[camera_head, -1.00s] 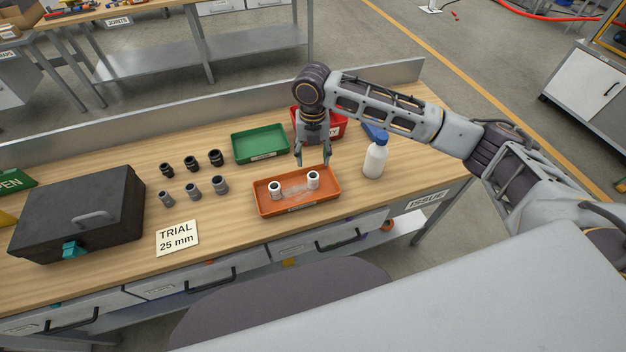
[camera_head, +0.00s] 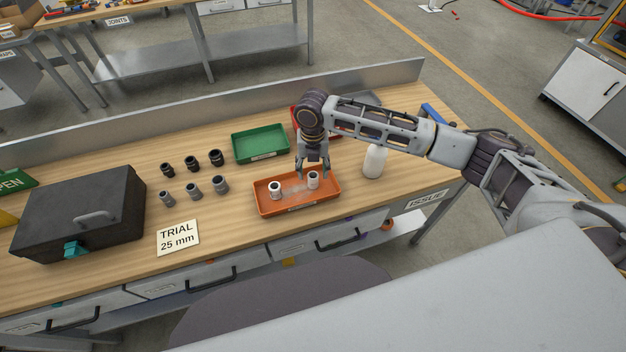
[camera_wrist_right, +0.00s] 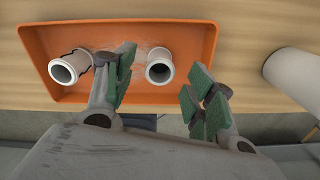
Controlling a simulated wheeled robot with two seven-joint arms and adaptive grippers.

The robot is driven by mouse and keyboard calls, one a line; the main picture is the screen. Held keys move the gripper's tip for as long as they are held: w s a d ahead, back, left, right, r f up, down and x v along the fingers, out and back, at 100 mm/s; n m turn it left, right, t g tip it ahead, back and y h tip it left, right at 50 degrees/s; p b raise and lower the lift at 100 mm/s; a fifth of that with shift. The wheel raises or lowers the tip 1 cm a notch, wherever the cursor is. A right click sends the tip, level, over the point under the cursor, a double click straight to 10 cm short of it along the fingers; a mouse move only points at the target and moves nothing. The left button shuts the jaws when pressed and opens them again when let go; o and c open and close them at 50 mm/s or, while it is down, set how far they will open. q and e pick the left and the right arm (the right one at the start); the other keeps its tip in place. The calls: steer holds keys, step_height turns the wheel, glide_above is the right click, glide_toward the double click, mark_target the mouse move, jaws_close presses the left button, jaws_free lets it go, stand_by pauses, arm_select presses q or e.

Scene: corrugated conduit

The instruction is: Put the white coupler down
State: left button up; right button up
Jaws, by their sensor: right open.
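Two white couplers stand in the orange tray: a left one (camera_head: 275,190) and a right one (camera_head: 313,181). In the right wrist view the left coupler (camera_wrist_right: 68,67) is outside my fingers, and the right coupler (camera_wrist_right: 160,68) shows between and beyond them. The orange tray (camera_head: 264,208) also shows in the wrist view (camera_wrist_right: 200,32). My right gripper (camera_head: 313,173) is open and empty, with its green-padded fingers (camera_wrist_right: 163,87) spread over the tray around the right coupler. My left gripper is not in view.
A green tray (camera_head: 240,148) and a partly hidden red bin (camera_head: 295,116) stand behind. A white bottle (camera_head: 375,162) is close on the right. Several dark and grey couplers (camera_head: 193,187), a "TRIAL 25 mm" card (camera_head: 177,238) and a black case (camera_head: 70,215) are left.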

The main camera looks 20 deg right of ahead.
mark_target(313, 175)
steer(key=shift+s+f+p, duration=0.15)
steer(key=shift+f+p, duration=0.25)
steer(key=shift+f, duration=2.05)
steer(key=c, duration=0.9)
steer(key=shift+r+b, duration=0.5)
steer(key=shift+r, duration=4.55)
